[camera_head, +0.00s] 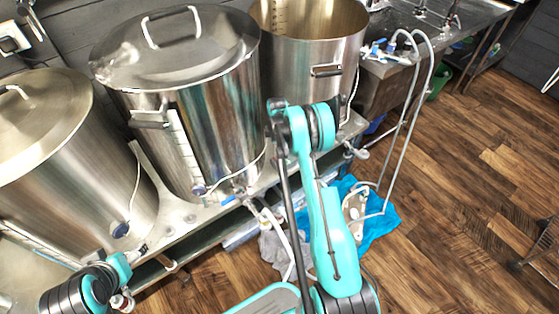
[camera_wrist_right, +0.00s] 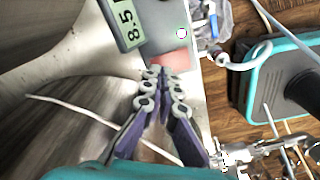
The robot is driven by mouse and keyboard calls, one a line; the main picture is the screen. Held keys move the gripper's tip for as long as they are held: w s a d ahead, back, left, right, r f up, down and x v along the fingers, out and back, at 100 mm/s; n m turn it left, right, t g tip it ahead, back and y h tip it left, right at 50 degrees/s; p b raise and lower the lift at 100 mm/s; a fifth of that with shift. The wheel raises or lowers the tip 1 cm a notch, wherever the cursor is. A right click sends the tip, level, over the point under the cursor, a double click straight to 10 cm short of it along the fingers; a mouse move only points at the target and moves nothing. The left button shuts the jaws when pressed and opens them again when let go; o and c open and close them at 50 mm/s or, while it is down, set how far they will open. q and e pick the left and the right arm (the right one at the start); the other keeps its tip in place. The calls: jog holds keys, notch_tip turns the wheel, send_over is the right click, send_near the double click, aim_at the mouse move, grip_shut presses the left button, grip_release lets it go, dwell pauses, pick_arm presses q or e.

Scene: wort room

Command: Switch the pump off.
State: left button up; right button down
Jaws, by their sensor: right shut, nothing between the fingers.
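In the right wrist view, a grey control box (camera_wrist_right: 160,18) carries a digital readout (camera_wrist_right: 125,22) with the digits 85 visible. A reddish patch (camera_wrist_right: 172,60) shows on or beside its edge, partly hidden by my fingertips; whether it is a switch, and its position, I cannot tell. My right gripper (camera_wrist_right: 164,78) is shut and empty, its tips overlapping the red patch in the picture; contact is unclear. In the head view my right arm hides its gripper and the box. Only part of my left arm shows, at lower left.
Large steel kettles (camera_head: 185,105) stand along a metal bench (camera_head: 178,222), with an open kettle (camera_head: 330,45) at the back. White hoses (camera_head: 405,110) loop down to the floor.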

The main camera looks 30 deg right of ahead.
jog(key=shift+f, duration=0.25)
jog(key=shift+f, duration=0.75)
jog(key=shift+r, duration=0.1)
jog(key=shift+r+p, duration=1.35)
jog(key=shift+r, duration=1.6)
jog(key=shift+f, duration=0.1)
